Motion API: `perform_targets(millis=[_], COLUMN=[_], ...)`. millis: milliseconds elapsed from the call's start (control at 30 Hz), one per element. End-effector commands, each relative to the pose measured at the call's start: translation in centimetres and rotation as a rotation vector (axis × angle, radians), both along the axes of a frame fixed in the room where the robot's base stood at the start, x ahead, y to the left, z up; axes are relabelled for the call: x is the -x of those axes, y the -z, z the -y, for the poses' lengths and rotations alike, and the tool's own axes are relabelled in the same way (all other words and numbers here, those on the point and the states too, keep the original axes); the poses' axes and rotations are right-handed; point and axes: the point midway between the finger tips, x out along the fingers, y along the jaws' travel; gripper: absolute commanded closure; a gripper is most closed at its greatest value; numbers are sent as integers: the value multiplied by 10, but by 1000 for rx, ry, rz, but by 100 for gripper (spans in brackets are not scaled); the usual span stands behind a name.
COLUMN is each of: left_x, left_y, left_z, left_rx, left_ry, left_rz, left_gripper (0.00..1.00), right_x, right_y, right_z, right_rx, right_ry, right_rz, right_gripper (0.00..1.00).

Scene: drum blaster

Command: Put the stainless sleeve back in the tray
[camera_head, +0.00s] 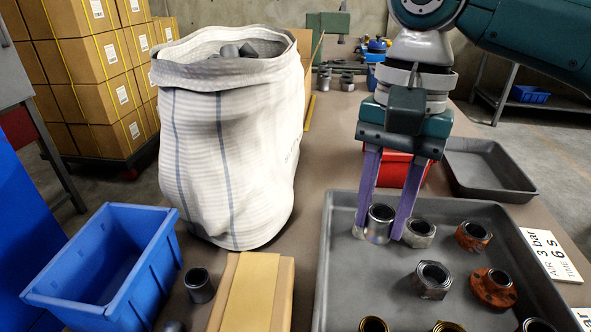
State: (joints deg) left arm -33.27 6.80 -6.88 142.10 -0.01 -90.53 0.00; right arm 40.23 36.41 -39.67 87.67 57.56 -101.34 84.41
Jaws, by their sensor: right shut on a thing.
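The stainless sleeve (378,224) is a short shiny metal cylinder with an open dark top. It stands upright between the two purple fingers of my right gripper (381,230), which is shut on it. The gripper points straight down over the far left part of the large grey tray (337,265). The sleeve is inside the tray's outline; I cannot tell whether its base touches the floor. A steel hex nut (420,240) sits close to its right, near the right finger. My left gripper is not in view.
The tray also holds rusty fittings (493,290), another nut (432,285) and brass-coloured rings. A tall white sack (230,150) and a blue bin (110,265) stand left. A red box (395,168) and an empty grey tray (490,170) lie behind. The tray's left floor is clear.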

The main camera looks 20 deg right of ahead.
Motion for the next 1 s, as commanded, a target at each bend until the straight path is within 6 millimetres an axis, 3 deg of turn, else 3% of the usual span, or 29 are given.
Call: perform_targets(millis=[33,100,367,600,967,1000], left_x=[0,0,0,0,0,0], left_y=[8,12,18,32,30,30], left_z=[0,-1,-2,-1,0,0], left_rx=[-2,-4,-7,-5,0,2], left_ry=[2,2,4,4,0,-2], left_rz=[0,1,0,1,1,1], left_gripper=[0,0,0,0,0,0], right_x=[0,0,0,0,0,0], right_y=[17,30,52,87,90,91], right_z=[0,0,0,0,0,0], right_rx=[0,-1,0,-1,-1,-1], right_ry=[0,0,-1,-1,-1,-1], right_rz=[-1,-2,0,-1,0,1], right_gripper=[100,100,100,100,100,62])
